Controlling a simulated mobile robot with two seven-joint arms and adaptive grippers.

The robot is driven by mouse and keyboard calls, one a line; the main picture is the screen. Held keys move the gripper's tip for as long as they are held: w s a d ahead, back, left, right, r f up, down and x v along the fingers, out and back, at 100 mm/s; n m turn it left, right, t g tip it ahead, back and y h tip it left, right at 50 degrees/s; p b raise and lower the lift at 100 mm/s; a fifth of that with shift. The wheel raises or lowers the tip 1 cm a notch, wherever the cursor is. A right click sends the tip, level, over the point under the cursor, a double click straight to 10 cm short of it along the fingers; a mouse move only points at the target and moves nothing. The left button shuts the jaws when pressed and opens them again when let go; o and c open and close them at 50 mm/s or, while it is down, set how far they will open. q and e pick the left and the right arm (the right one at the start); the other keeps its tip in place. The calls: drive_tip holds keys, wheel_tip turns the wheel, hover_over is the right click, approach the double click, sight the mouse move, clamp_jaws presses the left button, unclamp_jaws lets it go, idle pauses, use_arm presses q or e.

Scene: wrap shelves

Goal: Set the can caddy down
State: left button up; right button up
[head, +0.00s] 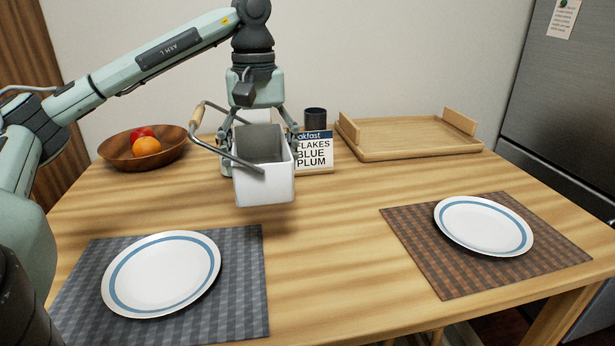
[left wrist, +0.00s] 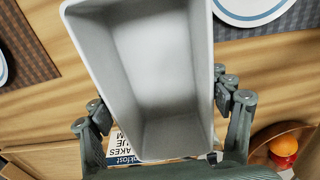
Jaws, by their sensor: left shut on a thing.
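The can caddy (head: 265,187) is a white open box with a grey interior and a wire handle with a wooden grip, swung over to the left. My left gripper (head: 259,152) is shut on it from above, with a finger against each side. The caddy hangs slightly tilted a little above the wooden table, with a shadow under it. In the left wrist view the caddy (left wrist: 150,75) is empty inside, and the fingers of my left gripper (left wrist: 168,108) flank its walls. My right gripper is not in view.
Behind the caddy stand a menu sign (head: 314,150) and a dark cup (head: 315,118). A fruit bowl (head: 118,153) is back left, a wooden tray (head: 410,136) back right. Plates on a grey mat (head: 243,290) and brown mat (head: 440,275) are in front. The table between the mats is clear.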

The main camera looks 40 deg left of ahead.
use_arm(q)
drive_tip(key=shift+w+a+f, duration=0.1)
drive_tip(key=shift+w, duration=0.2)
drive_tip(key=p, duration=0.1)
hover_over(299, 199)
wheel_tip(299, 199, down, 7)
drive_tip(key=shift+w+r, duration=0.1)
drive_tip(key=shift+r, duration=0.05)
wheel_tip(299, 199, down, 3)
drive_tip(key=shift+f, duration=0.5)
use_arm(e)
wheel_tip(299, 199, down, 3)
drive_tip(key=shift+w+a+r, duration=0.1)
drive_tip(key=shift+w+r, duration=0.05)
use_arm(q)
drive_tip(key=shift+f, duration=0.1)
drive_tip(key=o, duration=1.1)
drive_tip(key=shift+f, duration=0.1)
drive_tip(key=shift+c, duration=0.2)
drive_tip(key=o, duration=0.4)
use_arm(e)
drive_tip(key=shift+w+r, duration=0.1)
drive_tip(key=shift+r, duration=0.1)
use_arm(q)
drive_tip(key=shift+o, duration=0.2)
